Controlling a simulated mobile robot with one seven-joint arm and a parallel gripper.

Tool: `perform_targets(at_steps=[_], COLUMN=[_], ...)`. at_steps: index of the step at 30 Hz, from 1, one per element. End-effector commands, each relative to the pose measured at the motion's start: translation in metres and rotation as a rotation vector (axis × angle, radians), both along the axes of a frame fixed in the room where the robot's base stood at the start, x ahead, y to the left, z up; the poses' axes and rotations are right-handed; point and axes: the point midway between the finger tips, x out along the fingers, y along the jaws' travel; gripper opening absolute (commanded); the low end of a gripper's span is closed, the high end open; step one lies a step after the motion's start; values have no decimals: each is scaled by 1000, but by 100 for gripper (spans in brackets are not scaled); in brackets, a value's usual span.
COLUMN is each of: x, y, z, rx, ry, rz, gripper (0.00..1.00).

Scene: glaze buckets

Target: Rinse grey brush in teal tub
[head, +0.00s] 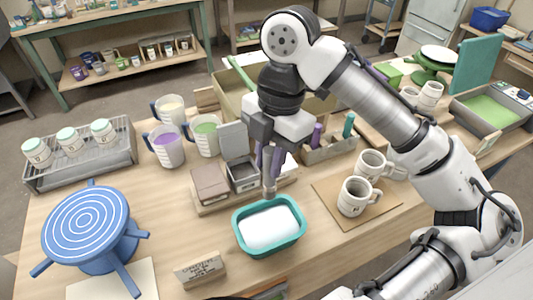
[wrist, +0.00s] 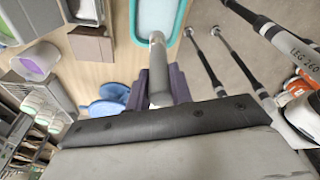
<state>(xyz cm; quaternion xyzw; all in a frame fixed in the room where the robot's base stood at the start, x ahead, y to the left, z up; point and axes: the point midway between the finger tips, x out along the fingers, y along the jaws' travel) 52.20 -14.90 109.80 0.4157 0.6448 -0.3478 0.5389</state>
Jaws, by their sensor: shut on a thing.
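The teal tub (head: 240,240) stands near the front middle of the table and holds pale, whitish liquid. Its teal rim also shows at the top of the wrist view (wrist: 181,22). My gripper (head: 268,160) is above the tub's back edge, shut on the grey brush (head: 269,184). The brush points down, its lower end in front of or over the tub's back rim. In the wrist view the grey handle (wrist: 159,80) runs from between the purple fingers towards a light ferrule at the tub. I cannot tell whether the bristles touch the liquid.
A small box with a raised lid (head: 243,176) stands close behind the tub. White mugs (head: 357,196) stand on a brown board at right. A blue turntable (head: 88,225) is at left, and a lettered sign (head: 200,270) stands in front. Measuring jugs (head: 166,147) are further back.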

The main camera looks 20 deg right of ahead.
Motion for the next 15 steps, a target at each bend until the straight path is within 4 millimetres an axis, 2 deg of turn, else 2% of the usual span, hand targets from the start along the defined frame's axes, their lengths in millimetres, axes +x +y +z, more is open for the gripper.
perform_targets(at_steps=[5, 15], x=[-1, -1], y=[0, 0], z=[-8, -37], rx=[0, 1], ry=[0, 0], rz=[2, 1], gripper=[0, 0])
